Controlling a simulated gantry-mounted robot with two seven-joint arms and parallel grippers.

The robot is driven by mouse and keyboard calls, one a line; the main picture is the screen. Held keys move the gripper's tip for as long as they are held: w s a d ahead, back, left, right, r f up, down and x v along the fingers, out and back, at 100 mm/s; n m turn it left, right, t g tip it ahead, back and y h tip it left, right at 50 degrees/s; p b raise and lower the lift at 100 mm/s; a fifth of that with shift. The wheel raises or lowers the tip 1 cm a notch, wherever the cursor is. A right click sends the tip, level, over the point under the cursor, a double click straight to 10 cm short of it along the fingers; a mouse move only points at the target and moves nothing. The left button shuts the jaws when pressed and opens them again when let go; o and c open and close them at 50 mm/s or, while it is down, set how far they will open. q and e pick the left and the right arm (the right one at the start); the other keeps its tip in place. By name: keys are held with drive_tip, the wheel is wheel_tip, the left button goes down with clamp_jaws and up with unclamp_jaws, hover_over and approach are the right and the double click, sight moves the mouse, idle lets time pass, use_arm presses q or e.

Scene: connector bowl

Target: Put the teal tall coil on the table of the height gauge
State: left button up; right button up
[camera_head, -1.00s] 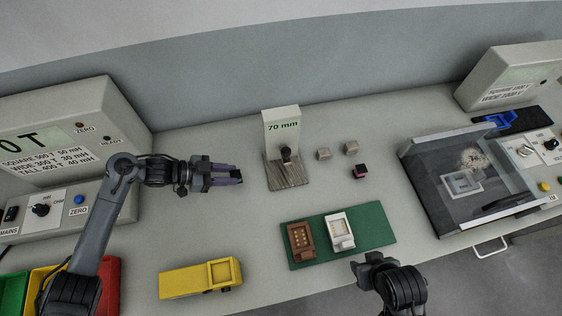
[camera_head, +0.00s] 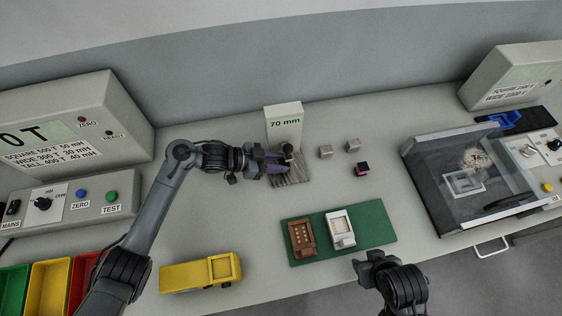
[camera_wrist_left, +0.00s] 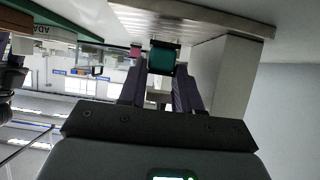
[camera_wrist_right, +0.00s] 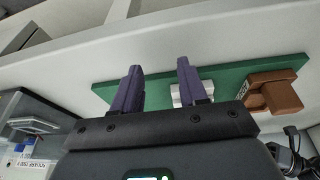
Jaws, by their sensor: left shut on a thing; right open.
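The teal tall coil (camera_wrist_left: 162,58) is between the fingertips of my left gripper (camera_wrist_left: 160,75), with dark ends showing in the left wrist view. In the head view my left gripper (camera_head: 278,164) is shut on it at the height gauge. The gauge has a back plate marked 70 mm (camera_head: 285,124) and a grooved grey table (camera_head: 292,177). The coil is over or at this table, but the fingers hide it in the head view and I cannot tell whether it touches. My right gripper (camera_wrist_right: 158,88) is open and empty, near the front edge of the bench.
Two beige blocks (camera_head: 326,152) and a pink-and-black block (camera_head: 362,169) sit right of the gauge. A green mat (camera_head: 374,222) carries a brown and a white holder. A yellow truck-like block (camera_head: 200,273) lies front left. A clear-lidded box (camera_head: 470,180) stands right.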

use_arm(q)
drive_tip(key=shift+w+d, duration=0.15)
drive_tip(key=shift+d, duration=0.6)
drive_tip(key=shift+f, duration=0.25)
use_arm(e)
drive_tip(key=shift+d+f, duration=0.1)
use_arm(q)
drive_tip(key=shift+a, duration=0.1)
use_arm(e)
drive_tip(key=shift+a, duration=0.2)
use_arm(q)
drive_tip(key=shift+f, duration=0.1)
drive_tip(key=o, duration=1)
drive_tip(key=shift+o, duration=0.2)
